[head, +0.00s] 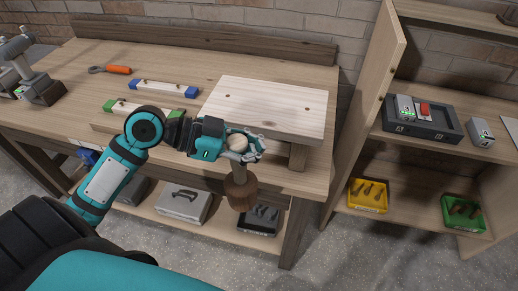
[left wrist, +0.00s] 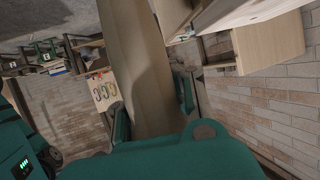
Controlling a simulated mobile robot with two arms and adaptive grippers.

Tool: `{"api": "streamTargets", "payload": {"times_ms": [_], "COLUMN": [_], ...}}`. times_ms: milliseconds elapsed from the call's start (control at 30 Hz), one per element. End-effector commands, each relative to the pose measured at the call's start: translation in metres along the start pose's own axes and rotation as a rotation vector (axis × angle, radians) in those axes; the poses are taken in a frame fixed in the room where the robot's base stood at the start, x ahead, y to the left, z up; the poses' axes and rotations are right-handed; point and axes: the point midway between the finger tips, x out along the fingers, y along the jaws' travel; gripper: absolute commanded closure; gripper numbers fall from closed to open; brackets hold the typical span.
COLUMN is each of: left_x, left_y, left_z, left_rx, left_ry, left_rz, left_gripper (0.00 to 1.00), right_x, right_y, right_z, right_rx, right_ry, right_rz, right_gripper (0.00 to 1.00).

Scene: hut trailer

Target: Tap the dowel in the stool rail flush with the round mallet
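The round mallet (head: 241,190) has a dark brown cylindrical wooden head and a paler handle. My left gripper (head: 240,147) is shut around the handle, whose round pale end shows between the fingers; the head hangs below, in front of the bench edge. In the left wrist view, a pale wooden shaft (left wrist: 143,75), apparently the handle, runs between the fingers. The stool (head: 268,105) stands on the bench, right behind the gripper, with a pale slab top, small dark spots and a leg at the right front. I cannot make out the dowel or its rail.
On the workbench (head: 75,95) lie a blue-ended bar (head: 163,88), a green-ended bar (head: 150,112) and an orange-handled tool (head: 117,69). Grey cases (head: 180,203) sit on the lower shelf. A shelf unit at right holds a yellow bin (head: 367,197) and a green bin (head: 463,213).

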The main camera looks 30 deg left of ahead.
Motion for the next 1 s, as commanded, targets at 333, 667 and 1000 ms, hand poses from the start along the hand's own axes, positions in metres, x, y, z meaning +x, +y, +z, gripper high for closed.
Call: {"api": "streamTargets", "payload": {"times_ms": [333,667,1000], "left_x": [0.008,0.015,0.015], "left_y": [-0.029,-0.047,-0.048], "left_z": [-0.005,-0.007,-0.007], "left_rx": [0.002,0.002,0.001], "left_ry": [0.002,0.003,0.003], "left_rz": [-0.001,-0.001,0.000], "left_gripper": [1.00,1.00,1.00], "right_x": [-0.001,-0.001,-0.001], "right_y": [0.015,0.017,0.013], "right_z": [0.003,0.003,0.003], "right_rx": [0.000,0.001,0.001], "right_ry": [-0.004,-0.005,-0.005], "right_rz": [0.018,0.021,0.015], "right_gripper": [0.65,0.65,0.65]}}
